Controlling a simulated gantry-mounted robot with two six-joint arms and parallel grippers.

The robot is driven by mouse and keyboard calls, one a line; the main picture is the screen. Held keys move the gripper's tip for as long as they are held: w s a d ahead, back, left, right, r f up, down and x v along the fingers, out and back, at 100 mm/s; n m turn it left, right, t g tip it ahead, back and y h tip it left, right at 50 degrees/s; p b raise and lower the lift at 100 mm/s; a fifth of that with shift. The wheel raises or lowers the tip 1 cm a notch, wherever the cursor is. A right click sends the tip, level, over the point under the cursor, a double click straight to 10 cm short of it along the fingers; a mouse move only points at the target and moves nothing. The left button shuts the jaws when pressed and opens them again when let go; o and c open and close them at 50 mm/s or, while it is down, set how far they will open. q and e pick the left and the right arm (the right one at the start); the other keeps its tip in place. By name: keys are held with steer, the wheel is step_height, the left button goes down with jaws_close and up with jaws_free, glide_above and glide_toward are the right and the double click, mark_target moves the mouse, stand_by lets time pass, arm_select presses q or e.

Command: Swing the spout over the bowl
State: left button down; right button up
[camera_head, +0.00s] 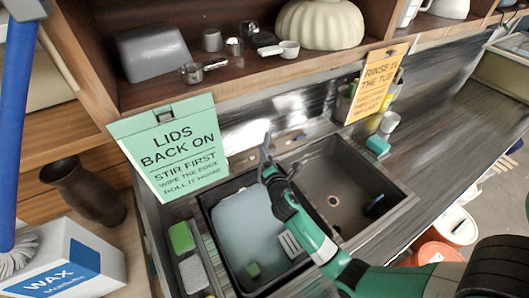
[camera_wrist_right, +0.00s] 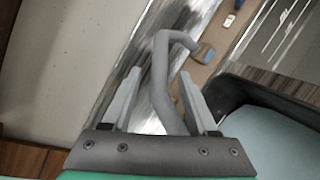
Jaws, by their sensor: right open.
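The grey spout (camera_wrist_right: 160,75) stands up between the two fingers of my right gripper (camera_wrist_right: 160,100) in the right wrist view. Its bent end turns to the right of that picture. The fingers are apart, one on each side of it; whether either touches it I cannot tell. In the head view my right gripper (camera_head: 268,160) is at the back edge of the sink, and the spout is hard to tell from the fingers there. The left bowl holds a dark tub (camera_head: 215,220) with pale liquid. My left gripper is not in view.
A green sign (camera_head: 170,145) and an orange sign (camera_head: 378,82) hang from the shelf above the sink. Sponges (camera_head: 182,237) lie at the left rim. A teal block (camera_head: 377,145) and cup (camera_head: 389,122) stand right of the sink. The right counter (camera_head: 440,130) has free room.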

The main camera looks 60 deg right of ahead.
steer(key=shift+b+x, duration=0.35)
steer(key=shift+x, duration=1.6)
jaws_close()
